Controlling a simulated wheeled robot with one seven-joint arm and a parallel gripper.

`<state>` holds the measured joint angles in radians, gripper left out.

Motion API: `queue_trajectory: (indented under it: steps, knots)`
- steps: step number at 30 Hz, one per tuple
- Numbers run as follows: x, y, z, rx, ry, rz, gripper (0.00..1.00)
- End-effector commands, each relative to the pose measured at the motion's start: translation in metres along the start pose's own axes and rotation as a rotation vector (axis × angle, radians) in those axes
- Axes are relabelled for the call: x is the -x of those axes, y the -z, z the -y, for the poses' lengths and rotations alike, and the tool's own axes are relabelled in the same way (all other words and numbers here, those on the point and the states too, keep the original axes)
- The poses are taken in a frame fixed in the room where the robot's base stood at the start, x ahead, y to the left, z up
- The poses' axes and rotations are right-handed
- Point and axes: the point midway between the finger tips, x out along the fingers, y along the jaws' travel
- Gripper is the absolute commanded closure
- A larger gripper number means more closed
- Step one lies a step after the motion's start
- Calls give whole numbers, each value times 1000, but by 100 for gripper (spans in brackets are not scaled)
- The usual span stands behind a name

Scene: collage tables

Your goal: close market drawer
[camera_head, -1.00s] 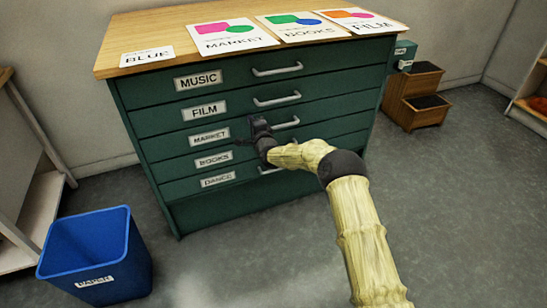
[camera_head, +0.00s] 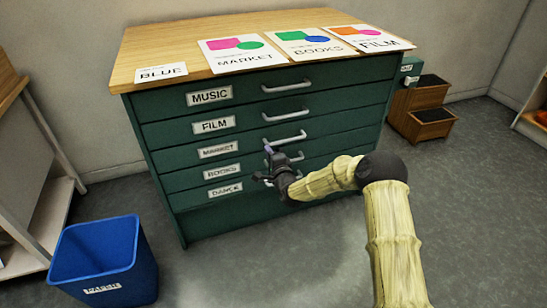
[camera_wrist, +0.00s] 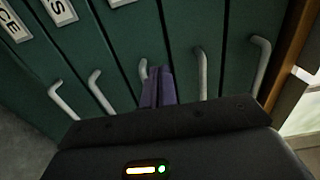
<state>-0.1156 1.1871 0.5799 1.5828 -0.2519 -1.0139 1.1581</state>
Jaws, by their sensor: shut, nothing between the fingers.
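The green cabinet (camera_head: 165,130) has a stack of labelled drawers. The market drawer, with its MARKET label (camera_head: 218,151), is third from the top, and its front looks about level with the others. Its handle (camera_head: 287,138) is a pale bar. My gripper (camera_head: 268,150) is at the left end of this handle, just below it, fingers shut and empty. In the wrist view the purple fingers (camera_wrist: 158,88) point at the cabinet front and partly cover the middle handle (camera_wrist: 143,68). I cannot tell whether they touch it.
A wooden top (camera_head: 190,40) carries several printed sheets. A blue bin (camera_head: 105,262) stands on the floor at the left front, and a wooden step unit (camera_head: 422,105) stands right of the cabinet. Floor before the cabinet is clear.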

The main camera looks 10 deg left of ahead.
Motion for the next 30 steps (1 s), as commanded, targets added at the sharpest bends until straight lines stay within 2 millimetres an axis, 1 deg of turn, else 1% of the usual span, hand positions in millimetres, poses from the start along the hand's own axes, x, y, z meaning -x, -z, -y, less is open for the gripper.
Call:
queue_trajectory:
  steps: [1, 4, 9, 25, 28, 30]
  knots:
    - [8, 0, 2, 0, -3, 1, 100]
    - [22, 2, 2, -1, -2, -2, 100]
    - [36, 2, 1, -2, -1, -3, 100]
    - [38, 2, 0, 2, -2, -1, 100]
    - [41, 3, 2, 35, -24, 7, 100]
    - [45, 5, 5, 87, -60, 21, 100]
